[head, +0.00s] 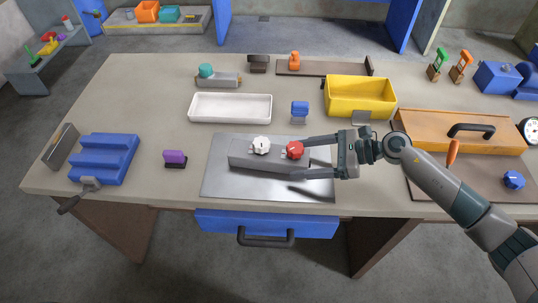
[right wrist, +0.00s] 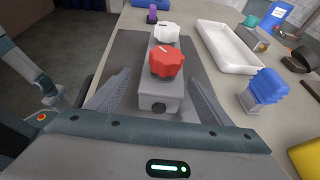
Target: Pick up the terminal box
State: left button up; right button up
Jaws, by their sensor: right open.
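The terminal box (head: 270,158) is a long grey block on a metal plate in the middle of the table. It carries a white knob (head: 261,145) and a red knob (head: 295,150) on top. My right gripper (head: 305,157) is open around the box's right end, one finger on the far side and one on the near side. In the right wrist view the box (right wrist: 160,97) stands between the two spread fingers, with a visible gap on each side. My left gripper is not in view.
The metal plate (head: 222,180) lies under the box. A purple block (head: 175,158) and a blue vise-like block (head: 104,160) are at left.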

aim_at(289, 159)
jog(key=p+x, duration=0.1)
jog(key=x, duration=0.2)
jog(key=shift+w+a+p, duration=0.15)
jog(key=shift+w+p, duration=0.05)
jog(key=shift+p, duration=0.15)
jog(key=shift+a+f, duration=0.25)
jog(key=shift+a, duration=0.1)
jog(key=c, duration=1.4)
jog(key=shift+w+r, duration=0.1)
jog(key=shift+r, duration=0.05)
